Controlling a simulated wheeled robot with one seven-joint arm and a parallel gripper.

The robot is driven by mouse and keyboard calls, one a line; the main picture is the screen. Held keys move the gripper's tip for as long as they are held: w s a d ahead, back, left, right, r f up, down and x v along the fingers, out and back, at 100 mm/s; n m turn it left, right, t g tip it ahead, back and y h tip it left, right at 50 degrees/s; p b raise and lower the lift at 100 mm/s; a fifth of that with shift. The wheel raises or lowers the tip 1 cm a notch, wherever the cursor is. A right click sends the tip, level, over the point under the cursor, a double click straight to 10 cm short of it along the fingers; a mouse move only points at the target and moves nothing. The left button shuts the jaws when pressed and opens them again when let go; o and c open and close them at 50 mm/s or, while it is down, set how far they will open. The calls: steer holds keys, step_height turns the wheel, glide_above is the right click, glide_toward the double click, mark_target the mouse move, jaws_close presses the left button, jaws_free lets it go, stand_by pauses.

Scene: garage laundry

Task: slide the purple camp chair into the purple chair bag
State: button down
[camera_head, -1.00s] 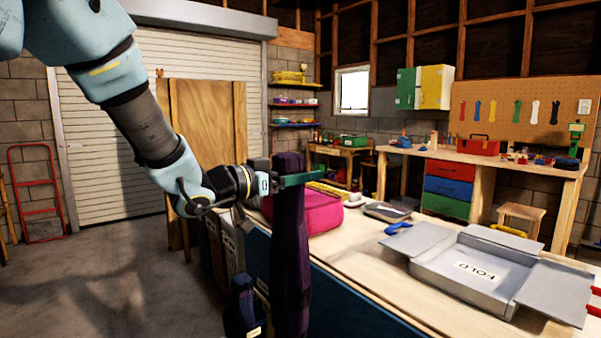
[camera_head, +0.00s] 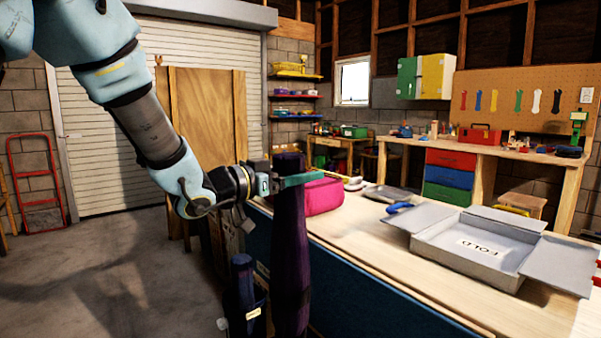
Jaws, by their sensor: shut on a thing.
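The purple camp chair (camera_head: 291,235) is a long, dark, folded bundle, upright and hanging in front of the workbench. The chair's lower end runs out of the bottom of the picture. Just left of it stands or hangs a dark blue tube-like bundle (camera_head: 242,285) with a pale tag (camera_head: 253,313). I cannot make out a purple chair bag for certain, as the area below is dark and cut off.
The wooden bench top (camera_head: 370,240) holds a pink bag (camera_head: 323,195), a grey folding box (camera_head: 465,262) and a blue-handled tool (camera_head: 399,208). Its dark blue side (camera_head: 350,290) lies right behind the chair. Bare concrete floor (camera_head: 110,270) is open at the left.

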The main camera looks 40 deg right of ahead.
mark_target(276, 324)
steer(key=shift+f+b, duration=13.1)
steer(key=shift+f, duration=3.9)
steer(key=shift+f+b, duration=0.3)
jaws_free()
steer(key=shift+f, duration=0.1)
steer(key=a, duration=0.3)
steer(key=a+p, duration=0.1)
steer(key=a, duration=0.7)
steer(key=shift+w, duration=0.25)
steer(key=shift+d, duration=0.1)
